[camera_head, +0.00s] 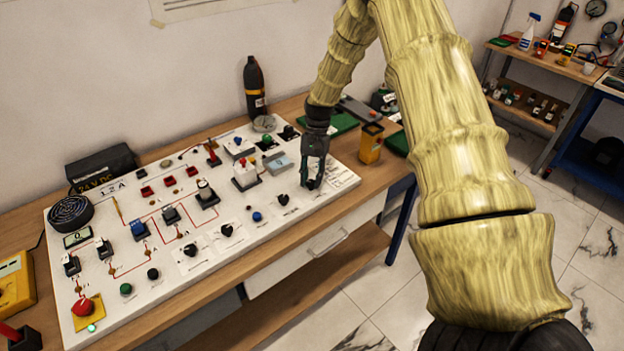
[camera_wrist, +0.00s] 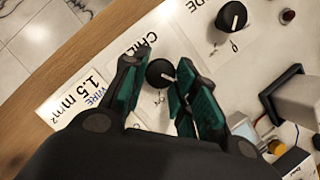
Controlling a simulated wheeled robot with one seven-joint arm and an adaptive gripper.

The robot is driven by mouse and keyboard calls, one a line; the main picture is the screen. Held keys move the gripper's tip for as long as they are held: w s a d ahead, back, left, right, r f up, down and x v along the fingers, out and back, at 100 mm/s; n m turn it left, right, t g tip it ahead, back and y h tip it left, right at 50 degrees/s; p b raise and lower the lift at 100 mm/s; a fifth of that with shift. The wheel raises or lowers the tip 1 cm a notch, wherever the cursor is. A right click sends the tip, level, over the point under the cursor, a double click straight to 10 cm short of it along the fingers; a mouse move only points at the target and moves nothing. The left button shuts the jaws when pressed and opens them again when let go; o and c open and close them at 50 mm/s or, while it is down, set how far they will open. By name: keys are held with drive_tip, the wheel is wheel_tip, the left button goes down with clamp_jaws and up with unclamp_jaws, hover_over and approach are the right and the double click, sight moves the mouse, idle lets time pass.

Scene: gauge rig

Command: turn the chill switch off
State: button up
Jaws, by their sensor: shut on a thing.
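The chill switch is a round black knob (camera_wrist: 158,71) with a white pointer line, on the white panel (camera_head: 345,176) beside a label that reads CHILL. In the wrist view it sits between the green-padded fingers of my gripper (camera_wrist: 160,80), which are shut on it. In the head view my gripper (camera_head: 313,168) points down at the right end of the panel, and its fingers mostly hide the knob. The pointer slants toward the right finger in the wrist view; small marks beside the knob are too small to read surely.
Another black knob (camera_wrist: 231,16) is close by on the panel. A grey block (camera_wrist: 298,99) stands right of my fingers in the wrist view. In the head view a yellow-and-black device (camera_head: 371,143) stands right of the panel, and a dark bottle (camera_head: 254,88) behind it.

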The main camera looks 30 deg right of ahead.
drive_tip(key=shift+n, duration=0.7)
drive_tip(key=shift+c, duration=0.2)
drive_tip(key=shift+g+h, duration=0.3)
drive_tip(key=shift+g, duration=0.1)
drive_tip(key=o, duration=1.1)
drive_tip(key=shift+c, duration=0.2)
drive_tip(key=v, duration=1.2)
drive_tip(key=shift+a+n, duration=0.1)
drive_tip(key=shift+n, duration=0.2)
